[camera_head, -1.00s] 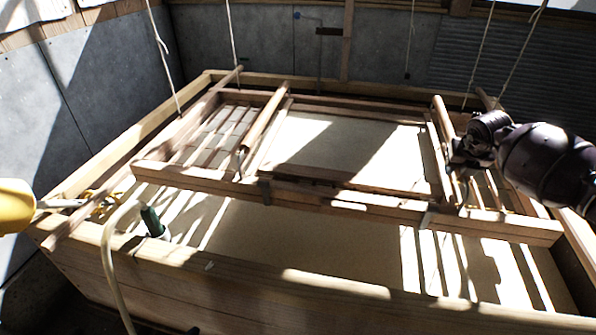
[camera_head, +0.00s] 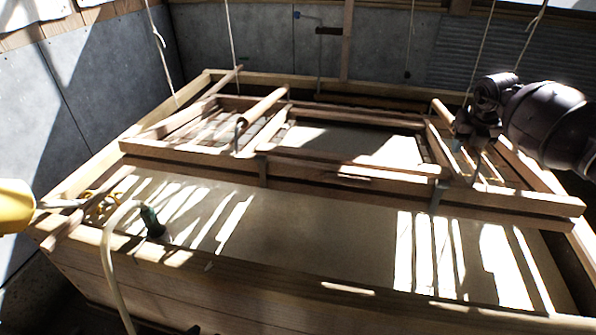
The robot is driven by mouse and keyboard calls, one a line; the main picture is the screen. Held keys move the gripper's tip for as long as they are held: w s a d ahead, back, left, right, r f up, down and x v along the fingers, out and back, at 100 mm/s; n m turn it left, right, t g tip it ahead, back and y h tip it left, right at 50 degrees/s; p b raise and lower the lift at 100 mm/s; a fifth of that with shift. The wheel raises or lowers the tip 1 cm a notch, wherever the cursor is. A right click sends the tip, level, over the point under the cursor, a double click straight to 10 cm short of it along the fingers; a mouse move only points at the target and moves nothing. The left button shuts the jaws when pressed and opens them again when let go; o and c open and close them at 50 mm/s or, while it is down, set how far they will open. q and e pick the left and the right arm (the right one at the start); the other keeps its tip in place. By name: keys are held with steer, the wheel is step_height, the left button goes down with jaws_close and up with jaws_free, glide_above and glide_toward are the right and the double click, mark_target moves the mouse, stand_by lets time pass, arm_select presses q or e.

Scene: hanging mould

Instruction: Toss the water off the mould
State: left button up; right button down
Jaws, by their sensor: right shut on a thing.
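The mould is a wooden frame (camera_head: 330,172) hung by ropes over a large wooden vat (camera_head: 250,272). Its near bar is raised clear of the pale liquid (camera_head: 310,230) in the vat. A pale sheet area (camera_head: 345,142) shows inside the frame, partly in shadow. Two wooden handles cross the frame, a left one (camera_head: 262,106) and a right one (camera_head: 441,112). My right gripper (camera_head: 464,130), dark and partly in shadow, is shut on the right handle. Its fingertips are hard to make out. My left gripper is not in view.
Several ropes (camera_head: 232,40) hang around the mould. A pale hose (camera_head: 108,255) and a green object (camera_head: 152,221) lie at the vat's near left. A yellow rounded object (camera_head: 14,206) is at the left edge. Grey walls (camera_head: 90,80) stand behind and left.

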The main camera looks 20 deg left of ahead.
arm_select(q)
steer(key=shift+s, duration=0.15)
arm_select(e)
steer(key=shift+w+r, duration=0.15)
steer(key=shift+r, duration=0.3)
steer(key=shift+s+f+t+p, duration=0.45)
steer(key=shift+f+t+p, duration=0.25)
steer(key=shift+f+p, duration=0.15)
steer(key=shift+s+f+t, duration=0.2)
steer(key=shift+f+t, duration=0.1)
steer(key=shift+f, duration=0.3)
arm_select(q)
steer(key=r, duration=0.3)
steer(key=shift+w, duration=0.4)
arm_select(e)
steer(key=shift+f, duration=0.3)
steer(key=c, duration=0.7)
jaws_free()
